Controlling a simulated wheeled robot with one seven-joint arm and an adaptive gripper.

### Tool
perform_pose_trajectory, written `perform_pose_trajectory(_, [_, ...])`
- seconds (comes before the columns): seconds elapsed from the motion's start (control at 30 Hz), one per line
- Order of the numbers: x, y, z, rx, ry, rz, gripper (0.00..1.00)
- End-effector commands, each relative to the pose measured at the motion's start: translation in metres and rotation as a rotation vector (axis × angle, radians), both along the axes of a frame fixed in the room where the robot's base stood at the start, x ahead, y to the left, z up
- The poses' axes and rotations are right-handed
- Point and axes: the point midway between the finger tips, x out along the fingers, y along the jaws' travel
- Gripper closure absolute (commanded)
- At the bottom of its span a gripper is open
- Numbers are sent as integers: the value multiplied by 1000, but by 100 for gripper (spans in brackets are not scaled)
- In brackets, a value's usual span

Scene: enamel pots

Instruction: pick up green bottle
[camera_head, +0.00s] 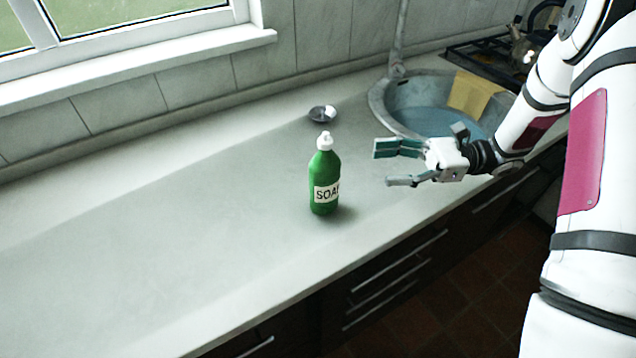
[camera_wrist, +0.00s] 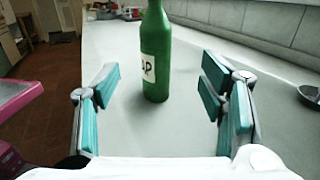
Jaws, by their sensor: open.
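The green bottle (camera_head: 324,180) stands upright on the counter in the head view, with a white pump top and a white label reading "SOAP", cut off at its edge. My gripper (camera_head: 388,165) is to the right of the bottle, open, with its fingers pointing left toward it and a gap between them. In the wrist view the green bottle (camera_wrist: 156,55) stands ahead, between the lines of the two spread fingers of my gripper (camera_wrist: 158,95) and beyond their tips. Its top is cut off there. Nothing is between the fingers.
A small dark dish (camera_head: 318,114) with a white item lies behind the bottle. A round sink (camera_head: 385,105) with a yellow cloth (camera_head: 472,95) is behind my gripper, and a stove (camera_head: 490,50) is at the back right. The counter (camera_head: 170,230) left of the bottle is clear.

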Motion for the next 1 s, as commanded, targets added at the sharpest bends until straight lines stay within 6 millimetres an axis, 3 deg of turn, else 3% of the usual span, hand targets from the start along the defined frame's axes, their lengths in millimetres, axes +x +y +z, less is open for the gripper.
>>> perform_pose_trajectory(0.3, [-11,58,1,-2,0,6,36])
perform_pose_trajectory(0.63, [-17,85,1,-2,0,4,36])
perform_pose_trajectory(1.0, [-28,127,0,-3,-2,4,36])
